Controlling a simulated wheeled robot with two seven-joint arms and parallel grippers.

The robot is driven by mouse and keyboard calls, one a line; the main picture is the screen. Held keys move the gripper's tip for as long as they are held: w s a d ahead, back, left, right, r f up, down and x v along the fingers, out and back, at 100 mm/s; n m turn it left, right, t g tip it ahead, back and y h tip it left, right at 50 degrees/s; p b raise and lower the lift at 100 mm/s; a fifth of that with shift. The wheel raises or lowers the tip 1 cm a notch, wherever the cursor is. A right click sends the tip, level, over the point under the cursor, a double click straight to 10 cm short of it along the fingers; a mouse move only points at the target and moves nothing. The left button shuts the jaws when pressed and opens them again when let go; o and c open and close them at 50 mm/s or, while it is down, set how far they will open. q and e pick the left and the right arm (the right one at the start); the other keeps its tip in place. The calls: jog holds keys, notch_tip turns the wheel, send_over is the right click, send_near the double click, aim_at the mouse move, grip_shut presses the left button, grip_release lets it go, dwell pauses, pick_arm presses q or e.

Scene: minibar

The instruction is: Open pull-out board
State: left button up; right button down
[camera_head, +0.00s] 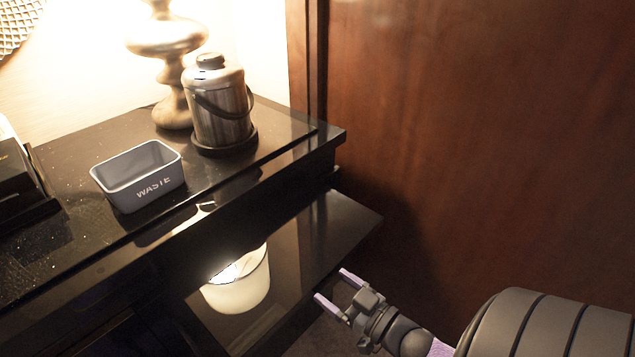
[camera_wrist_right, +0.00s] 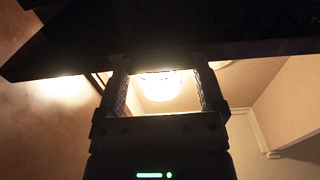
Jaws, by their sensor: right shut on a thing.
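The pull-out board (camera_head: 340,225) is a dark, glossy panel. It juts out from below the counter top, and a bright lampshade shape appears in its surface as a reflection. My right gripper (camera_head: 331,286) is at the board's front edge, coming from the lower right. Its two pale fingers stand apart, with their tips at that edge, and it is shut on the board. In the right wrist view, the dark board (camera_wrist_right: 160,35) crosses above the two fingers (camera_wrist_right: 160,90). The exact contact is too dark to make out. My left gripper is not in view.
On the black counter (camera_head: 75,230) stand a grey waste bin (camera_head: 138,175), a metal ice bucket (camera_head: 218,105) on a dark tray, and a lamp base (camera_head: 168,45). A dark box (camera_head: 15,180) is at the left. A brown wooden panel (camera_head: 480,130) rises at the right.

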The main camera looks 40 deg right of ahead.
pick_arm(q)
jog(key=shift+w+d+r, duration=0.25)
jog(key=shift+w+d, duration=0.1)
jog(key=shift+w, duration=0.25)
pick_arm(e)
jog(key=shift+s, duration=0.95)
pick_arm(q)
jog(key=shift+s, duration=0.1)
pick_arm(e)
grip_release()
jog(key=shift+s+d, duration=0.1)
jog(key=shift+s, duration=0.05)
pick_arm(q)
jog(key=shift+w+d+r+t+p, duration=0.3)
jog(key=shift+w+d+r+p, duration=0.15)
jog(key=shift+p, duration=0.25)
pick_arm(e)
jog(key=s, duration=0.9)
jog(key=shift+s+d, duration=0.3)
jog(key=shift+d, duration=0.05)
